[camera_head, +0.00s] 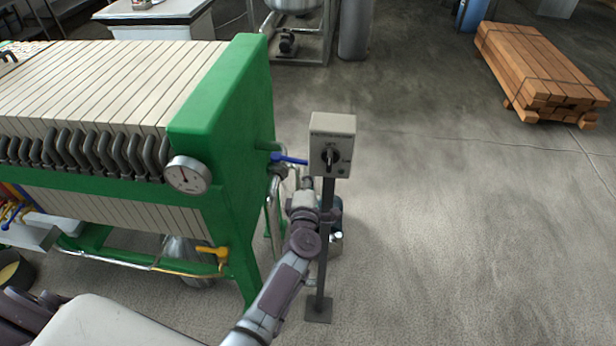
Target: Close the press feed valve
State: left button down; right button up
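The filter press (220,110) has a green end frame and pale plates. A valve with a blue lever (290,160) sits on the pipe at the right side of the green end frame, its lever pointing right toward the post. No label shows which one is the feed valve. My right arm reaches up from the bottom, its end (307,184) just below the blue lever and beside the post; its fingers are too small and partly hidden to read. My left gripper is not visible.
A grey switch box (332,145) on a thin post (322,270) stands close to my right arm. A round gauge (188,176) is on the press. Stacked timber (540,70) lies at the upper right. The floor at right is clear.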

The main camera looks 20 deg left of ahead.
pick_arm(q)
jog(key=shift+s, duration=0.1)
pick_arm(e)
jog(key=shift+d, duration=0.5)
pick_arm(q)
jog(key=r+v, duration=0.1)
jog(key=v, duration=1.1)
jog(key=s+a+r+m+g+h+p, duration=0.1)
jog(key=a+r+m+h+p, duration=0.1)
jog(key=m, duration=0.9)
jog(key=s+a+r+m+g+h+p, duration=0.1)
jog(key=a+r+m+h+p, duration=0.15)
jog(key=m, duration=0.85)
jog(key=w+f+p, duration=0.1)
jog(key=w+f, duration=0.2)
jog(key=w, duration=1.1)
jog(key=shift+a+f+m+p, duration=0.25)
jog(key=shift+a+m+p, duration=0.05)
pick_arm(e)
notch_tip(320, 180, up, 6)
jog(key=shift+a, duration=0.25)
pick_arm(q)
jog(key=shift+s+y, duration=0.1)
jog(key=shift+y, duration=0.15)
